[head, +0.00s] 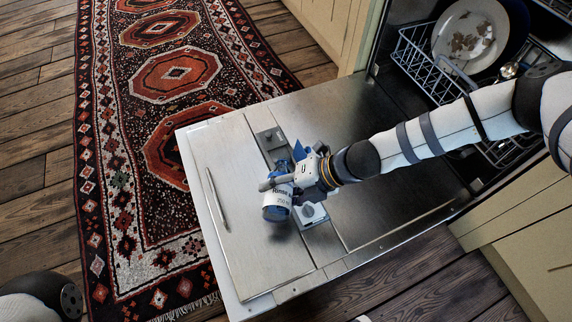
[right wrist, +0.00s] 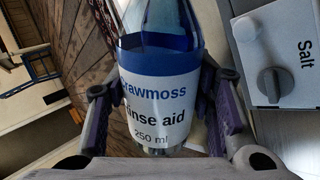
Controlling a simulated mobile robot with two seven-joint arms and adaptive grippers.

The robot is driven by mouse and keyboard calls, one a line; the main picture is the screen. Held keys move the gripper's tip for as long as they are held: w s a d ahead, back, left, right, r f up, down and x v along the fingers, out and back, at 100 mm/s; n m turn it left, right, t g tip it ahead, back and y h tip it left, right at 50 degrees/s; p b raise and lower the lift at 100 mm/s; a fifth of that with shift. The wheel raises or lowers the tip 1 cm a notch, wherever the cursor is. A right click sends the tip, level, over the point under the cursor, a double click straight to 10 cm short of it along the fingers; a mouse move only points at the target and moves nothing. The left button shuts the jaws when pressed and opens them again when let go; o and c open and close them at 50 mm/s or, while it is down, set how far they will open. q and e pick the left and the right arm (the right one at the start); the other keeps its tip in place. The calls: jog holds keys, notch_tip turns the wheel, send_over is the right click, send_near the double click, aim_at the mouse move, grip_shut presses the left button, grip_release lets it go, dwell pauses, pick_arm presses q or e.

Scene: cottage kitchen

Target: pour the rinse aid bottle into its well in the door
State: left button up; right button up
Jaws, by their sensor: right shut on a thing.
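The rinse aid bottle (head: 277,201) is blue with a white label and is held over the dispenser strip of the open dishwasher door (head: 232,165). My right gripper (head: 290,183) is shut around its body. In the right wrist view the bottle (right wrist: 160,85) stands between both fingers, with its narrower blue shoulder at the top of the picture and its label facing the camera. Its mouth is out of that view. I cannot make out the rinse aid well; the bottle and gripper cover the middle of the strip. My left gripper is not in view.
A grey dispenser part (head: 269,138) lies farther up the strip. A metal bar handle (head: 217,198) lies along the door. The lower rack (head: 425,70) holds a plate (head: 468,36). A patterned rug (head: 170,75) covers the floor.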

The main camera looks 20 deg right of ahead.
jog(key=shift+r, duration=0.1)
dwell(0.7)
jog(key=shift+d+f, duration=0.25)
jog(key=shift+f, duration=0.05)
jog(key=shift+w+d+r+n+t+h, duration=0.15)
jog(key=shift+w+d+n+t+h, duration=0.2)
jog(key=shift+t, duration=0.35)
jog(key=shift+w+d+r+t+b, duration=0.1)
jog(key=shift+w+r+t+b, duration=0.2)
jog(key=shift+b, duration=0.1)
jog(key=shift+w+d+n+t+h+b, duration=0.2)
jog(key=shift+n+t+h+b, duration=0.2)
jog(key=shift+t, duration=0.2)
jog(key=shift+w+r, duration=0.15)
jog(key=shift+r, duration=0.1)
